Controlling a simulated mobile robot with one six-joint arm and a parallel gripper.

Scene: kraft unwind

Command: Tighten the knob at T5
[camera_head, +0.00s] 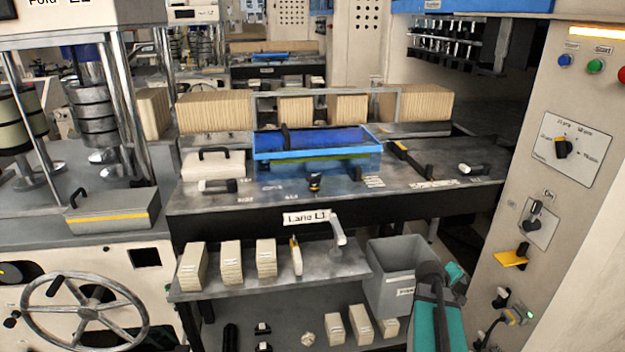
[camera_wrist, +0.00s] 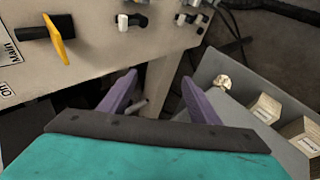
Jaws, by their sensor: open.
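No T5 label is readable, so I cannot tell which knob it marks. Several small white-and-black knobs (camera_wrist: 132,21) are on the lower beige panel in the wrist view, beyond my gripper (camera_wrist: 159,77). The head view shows a small knob (camera_head: 502,294) low on the right cabinet. A black knob (camera_head: 315,183) and a T-shaped handle (camera_head: 475,168) are on the machine table (camera_head: 420,183). My gripper's purple fingers are apart and empty, touching no knob. In the head view my teal arm end is at the lower right, and its fingertips are not clear.
A yellow handle (camera_wrist: 60,40) sticks out of the panel beside "Main" and "On" labels. A grey bin (camera_head: 395,280) stands just left of my arm. A shelf (camera_head: 325,270) holds several cardboard blocks. A rotary selector (camera_head: 562,148) is higher on the cabinet.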

